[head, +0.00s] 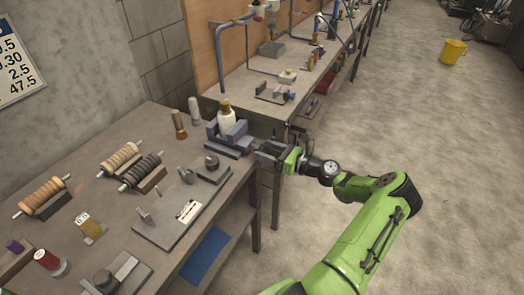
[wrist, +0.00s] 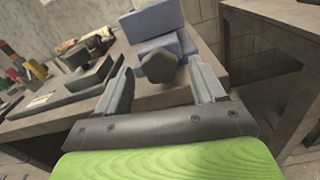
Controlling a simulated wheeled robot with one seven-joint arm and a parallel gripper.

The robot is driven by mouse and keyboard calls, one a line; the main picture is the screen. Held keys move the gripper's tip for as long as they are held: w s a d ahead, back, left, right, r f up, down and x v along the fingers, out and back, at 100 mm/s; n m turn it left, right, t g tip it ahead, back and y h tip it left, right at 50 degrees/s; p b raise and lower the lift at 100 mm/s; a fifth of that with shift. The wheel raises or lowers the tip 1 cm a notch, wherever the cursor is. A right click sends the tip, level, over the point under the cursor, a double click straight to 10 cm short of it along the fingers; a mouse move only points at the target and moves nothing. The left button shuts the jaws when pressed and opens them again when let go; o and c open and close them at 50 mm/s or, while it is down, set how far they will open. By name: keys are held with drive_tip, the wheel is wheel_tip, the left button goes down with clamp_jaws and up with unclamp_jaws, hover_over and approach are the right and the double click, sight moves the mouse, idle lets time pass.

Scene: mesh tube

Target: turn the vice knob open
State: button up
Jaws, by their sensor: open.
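The vice (head: 229,138) is blue-grey and sits at the right edge of the near workbench, with a white bottle (head: 226,120) standing at it. In the wrist view the vice (wrist: 160,22) is at the top middle. Its dark, faceted knob (wrist: 159,66) faces me, between the two fingers in the picture. My gripper (wrist: 160,88) is open, with one finger left and one right of the knob; I cannot tell whether either touches it. In the head view my gripper (head: 262,152) is at the bench edge beside the vice, and it hides the knob.
The near workbench (head: 140,115) carries wire spools (head: 120,158), a flat plate fixture (head: 180,215) and small tools. A second bench (head: 245,85) stands behind. Open floor (head: 400,120) lies to the right, with a yellow bucket (head: 453,52) far off.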

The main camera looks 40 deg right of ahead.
drive_tip(key=shift+x, duration=1.05)
drive_tip(key=c, duration=1.1)
drive_tip(key=shift+o, duration=0.2)
drive_tip(key=shift+n, duration=0.5)
